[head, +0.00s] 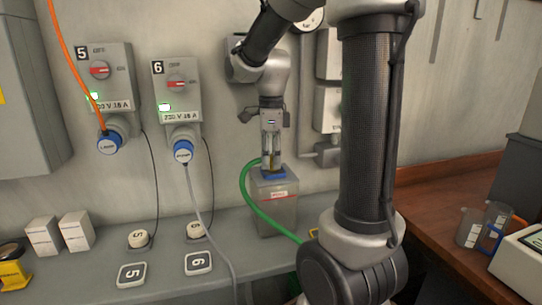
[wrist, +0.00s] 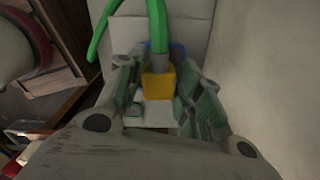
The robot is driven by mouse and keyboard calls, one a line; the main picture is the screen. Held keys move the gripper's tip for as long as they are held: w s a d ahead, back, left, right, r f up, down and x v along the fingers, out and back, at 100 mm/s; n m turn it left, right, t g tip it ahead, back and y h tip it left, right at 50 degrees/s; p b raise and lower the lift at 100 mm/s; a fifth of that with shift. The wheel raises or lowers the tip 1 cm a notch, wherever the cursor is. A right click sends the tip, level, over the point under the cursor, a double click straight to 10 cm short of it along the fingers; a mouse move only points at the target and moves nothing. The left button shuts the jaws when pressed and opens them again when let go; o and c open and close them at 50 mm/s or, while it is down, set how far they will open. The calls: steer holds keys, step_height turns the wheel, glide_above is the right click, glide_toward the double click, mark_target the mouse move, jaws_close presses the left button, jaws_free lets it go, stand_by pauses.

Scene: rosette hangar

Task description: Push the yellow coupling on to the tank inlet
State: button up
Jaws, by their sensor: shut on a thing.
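My gripper (head: 271,155) points straight down over the grey metal tank (head: 276,212) on the bench. It is shut on the yellow coupling (wrist: 158,86), which sits between the two fingers in the wrist view. The green hose (wrist: 157,25) runs from the coupling and, in the head view, loops left and down past the tank. A blue ring (head: 274,173) marks the inlet on the tank's top, right under the fingertips. In the wrist view part of the blue shows behind the coupling. The fingers hide whether the coupling touches or is seated on the inlet.
Socket boxes 5 (head: 101,75) and 6 (head: 176,90) hang on the wall left of my gripper, with blue plugs in them. Small white boxes (head: 75,231) and number tags stand on the bench at left. A wooden bench with beakers (head: 495,225) is at right.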

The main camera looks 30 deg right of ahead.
steer(key=shift+f, duration=0.25)
steer(key=o, duration=1)
step_height(320, 180, up, 12)
steer(key=shift+s, duration=0.1)
steer(key=s+a+f+n+t, duration=0.1)
steer(key=s+f+n, duration=0.1)
steer(key=s+n, duration=0.3)
steer(key=s+f+n+t, duration=0.2)
steer(key=s+n, duration=0.4)
steer(key=n, duration=0.5)
steer(key=s+a+f+n+t, duration=0.1)
steer(key=s+f+n, duration=0.2)
steer(key=s+n, duration=0.2)
steer(key=shift+s+a+f+n, duration=0.1)
steer(key=shift+s+a+n, duration=0.1)
steer(key=shift+n, duration=0.6)
steer(key=shift+s+a+f+n, duration=0.1)
steer(key=shift+a+n, duration=0.05)
steer(key=shift+n, duration=0.65)
